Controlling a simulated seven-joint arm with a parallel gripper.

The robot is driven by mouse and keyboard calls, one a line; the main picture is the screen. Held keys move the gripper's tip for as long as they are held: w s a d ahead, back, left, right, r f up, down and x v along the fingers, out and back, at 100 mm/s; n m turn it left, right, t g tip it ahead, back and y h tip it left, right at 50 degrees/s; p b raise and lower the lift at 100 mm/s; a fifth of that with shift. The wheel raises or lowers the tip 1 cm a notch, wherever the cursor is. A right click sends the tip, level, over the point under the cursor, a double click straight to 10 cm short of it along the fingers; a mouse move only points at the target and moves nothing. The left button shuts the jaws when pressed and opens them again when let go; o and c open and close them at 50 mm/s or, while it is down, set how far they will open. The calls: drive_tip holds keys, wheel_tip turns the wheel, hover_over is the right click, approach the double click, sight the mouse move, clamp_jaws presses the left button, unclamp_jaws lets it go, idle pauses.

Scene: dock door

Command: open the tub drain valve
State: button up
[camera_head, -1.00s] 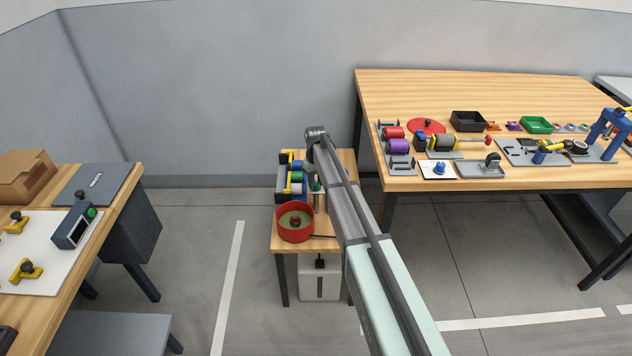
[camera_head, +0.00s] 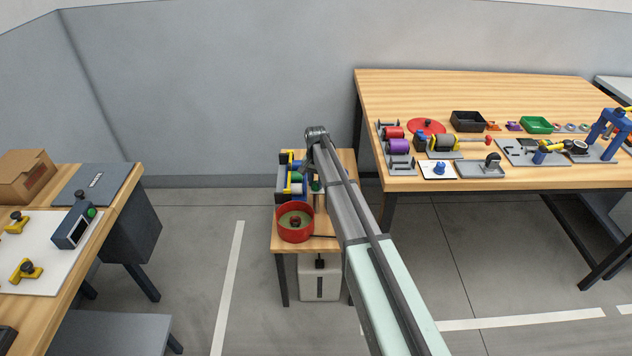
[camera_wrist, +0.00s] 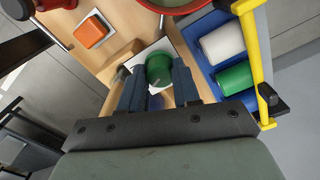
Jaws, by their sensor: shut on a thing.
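The red tub (camera_head: 278,222) sits at the front of the small wooden bench in the head view. Part of its rim (camera_wrist: 178,6) shows at the top of the wrist view. My gripper (camera_wrist: 158,72) points down in the wrist view, its two dark fingers shut on a green cylinder (camera_wrist: 158,66). The cylinder stands over a white plate (camera_wrist: 144,54) beside the tub. A blue part shows between the fingers. Whether the cylinder is the drain valve's handle, I cannot tell. In the head view my arm hides most of the gripper.
A blue rack (camera_wrist: 203,66) with white and green rolls and a yellow bar (camera_wrist: 252,48) stands close to the right of my fingers in the wrist view. An orange block (camera_wrist: 90,32) lies left. A crowded workbench (camera_head: 450,92) stands right in the head view.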

sight(316, 182)
drive_tip(key=shift+m, duration=2.2)
drive_tip(key=o, duration=1.1)
drive_tip(key=shift+c, duration=0.2)
wheel_tip(316, 182, up, 14)
drive_tip(key=shift+f, duration=0.1)
